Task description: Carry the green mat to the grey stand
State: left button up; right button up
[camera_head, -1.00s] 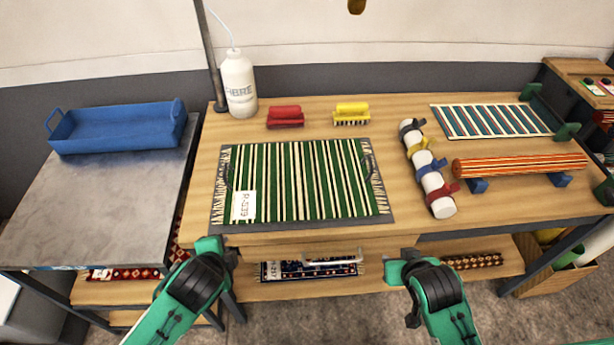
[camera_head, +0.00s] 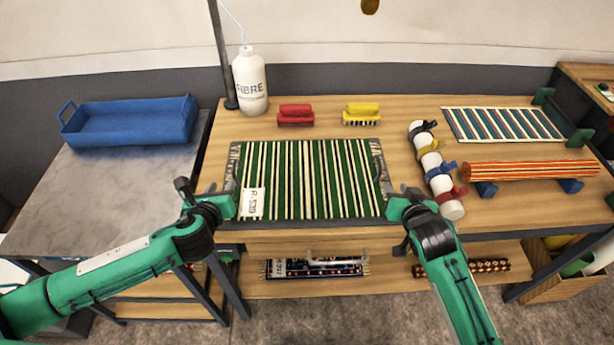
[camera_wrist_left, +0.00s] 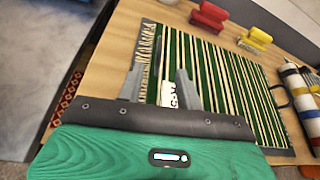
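The green mat (camera_head: 320,180) with cream stripes and a white tag lies flat on a dark grey carrier board (camera_head: 300,225) on the wooden table. It also shows in the left wrist view (camera_wrist_left: 215,80). The grey stand (camera_head: 120,190) is the grey-topped table to the left. My left gripper (camera_head: 233,194) is at the mat's left edge; in the left wrist view its two fingers (camera_wrist_left: 157,82) are apart, over the mat's fringed side. My right gripper (camera_head: 393,196) is at the mat's right edge; its fingers are too hidden to judge. The board's side handles are partly hidden by the grippers.
A blue tray (camera_head: 132,122) occupies the back of the stand; its front is bare. A white bottle (camera_head: 250,82), red brush (camera_head: 295,115) and yellow brush (camera_head: 361,115) stand behind the mat. A strapped white roll (camera_head: 436,170) lies close to its right.

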aim_at(234, 163)
pick_arm(q)
jog(key=shift+w, duration=0.1)
pick_arm(e)
jog(key=shift+w, duration=0.1)
